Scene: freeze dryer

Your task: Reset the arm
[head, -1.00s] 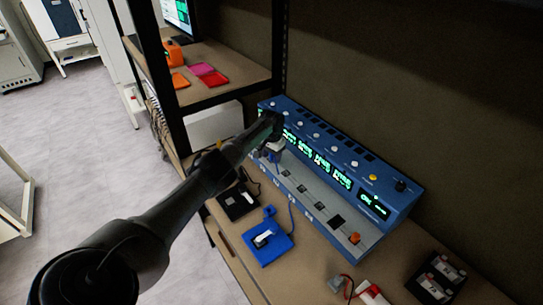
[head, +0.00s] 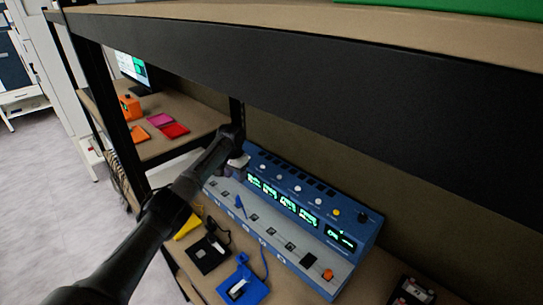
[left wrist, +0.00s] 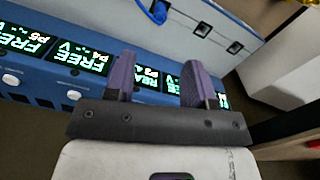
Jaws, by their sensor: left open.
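My left arm reaches in from the lower left in the head view. Its gripper (head: 238,162) is over the left part of the blue multi-channel instrument (head: 300,222), partly hidden by the wrist. In the left wrist view the gripper's two purple fingers (left wrist: 160,82) are apart with nothing between them. Green displays (left wrist: 85,58) of the instrument show behind them. A small blue piece (head: 240,204) sits on the instrument's pale sloping front, apart from the gripper; it also shows in the left wrist view (left wrist: 158,13). My right gripper is out of view.
A dark shelf edge (head: 300,60) crosses above the instrument. A blue pad (head: 243,287) and a black pad (head: 209,254) lie on the bench in front. A side shelf (head: 185,142) holds coloured trays and a monitor. A dark block (head: 412,292) lies lower right.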

